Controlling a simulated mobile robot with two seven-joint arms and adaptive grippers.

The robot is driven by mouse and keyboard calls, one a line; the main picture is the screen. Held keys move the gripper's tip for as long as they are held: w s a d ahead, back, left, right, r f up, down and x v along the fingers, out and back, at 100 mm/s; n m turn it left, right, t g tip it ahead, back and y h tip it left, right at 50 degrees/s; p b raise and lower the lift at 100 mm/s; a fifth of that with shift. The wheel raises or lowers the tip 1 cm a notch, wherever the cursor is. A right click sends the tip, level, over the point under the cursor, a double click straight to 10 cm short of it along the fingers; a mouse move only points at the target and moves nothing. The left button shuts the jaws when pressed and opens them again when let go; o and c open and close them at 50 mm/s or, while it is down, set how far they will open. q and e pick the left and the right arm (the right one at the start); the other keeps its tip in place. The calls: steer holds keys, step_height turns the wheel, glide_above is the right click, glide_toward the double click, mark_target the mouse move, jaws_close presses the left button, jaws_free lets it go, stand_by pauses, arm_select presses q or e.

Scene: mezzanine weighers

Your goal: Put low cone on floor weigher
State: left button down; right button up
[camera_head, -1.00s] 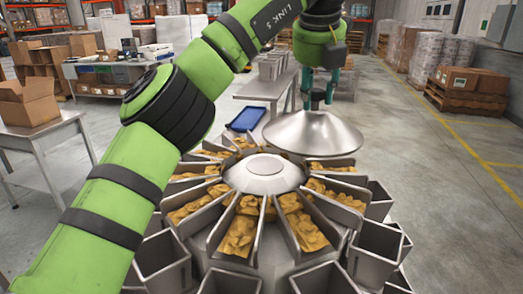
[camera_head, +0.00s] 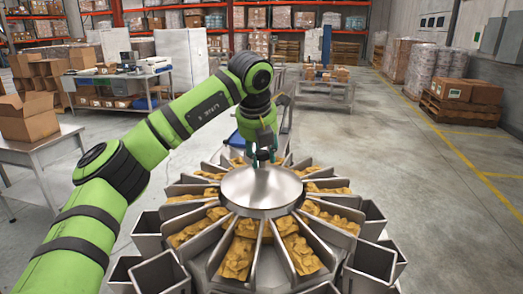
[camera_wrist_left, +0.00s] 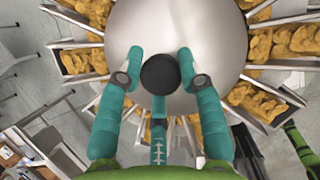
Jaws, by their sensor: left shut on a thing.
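The low cone (camera_head: 261,190) is a wide, shallow, shiny metal cone with a dark round knob (camera_wrist_left: 160,74) on top. My left gripper (camera_head: 264,158) is shut on the knob from above; in the wrist view its teal fingers (camera_wrist_left: 160,76) stand on either side of it. The cone is over the centre of the floor weigher (camera_head: 264,268), a ring of metal troughs, and looks roughly level. It hides the weigher's central dome. I cannot tell whether the cone's underside touches the weigher. My right gripper is not in view.
The troughs hold golden-brown food pieces (camera_head: 238,256), and open metal buckets (camera_head: 160,274) surround them. A grey table with a cardboard box (camera_head: 28,118) stands at left. A metal table (camera_head: 322,90) is behind. The floor at right is clear as far as the loaded pallets (camera_head: 462,110).

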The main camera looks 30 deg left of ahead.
arm_select(q)
steer(key=shift+a+f, duration=0.15)
steer(key=shift+f, duration=0.05)
steer(key=shift+d+f, duration=0.1)
steer(key=shift+d, duration=0.1)
steer(key=c, duration=0.8)
jaws_free()
steer(key=shift+a, duration=0.1)
